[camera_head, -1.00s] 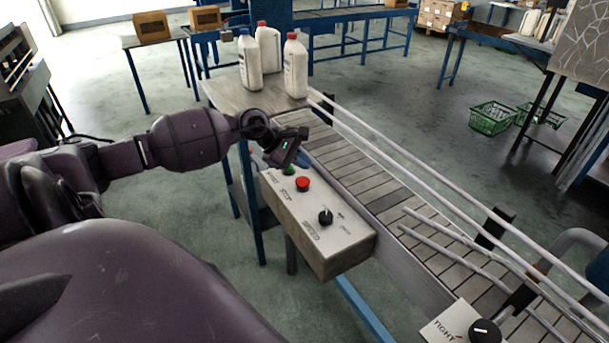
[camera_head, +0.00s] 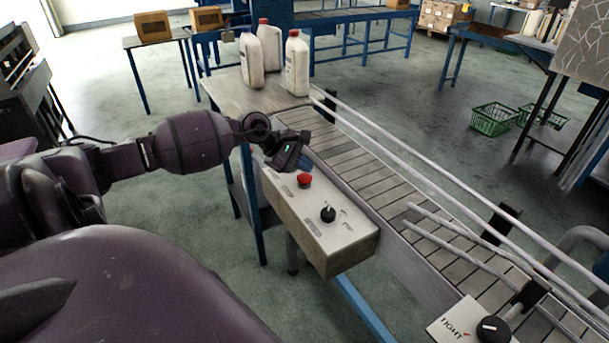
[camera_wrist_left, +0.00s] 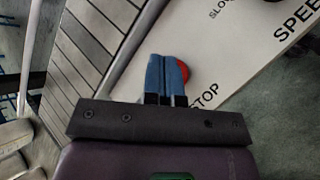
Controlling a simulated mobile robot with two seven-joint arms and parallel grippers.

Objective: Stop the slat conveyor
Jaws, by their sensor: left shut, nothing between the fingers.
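The slat conveyor (camera_head: 375,175) runs from the bottles toward the lower right. Beside it is the control box (camera_head: 338,240), with a red mushroom button (camera_head: 305,180) and a black speed knob (camera_head: 328,214) on top. My left gripper (camera_head: 304,163) is shut and empty, just behind the red button at the far end of the box. In the left wrist view its blue fingers (camera_wrist_left: 166,78) are together and partly cover the red button (camera_wrist_left: 184,71), close to the word STOP. I cannot tell whether they touch it. My right gripper is not in view.
White bottles with red caps (camera_head: 297,68) stand on the plate (camera_head: 225,92) at the conveyor's far end. Guide rails (camera_head: 420,165) run along the belt. A second black knob (camera_head: 492,329) marked TIGHT is at the lower right. Green baskets (camera_head: 493,120) sit on the floor.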

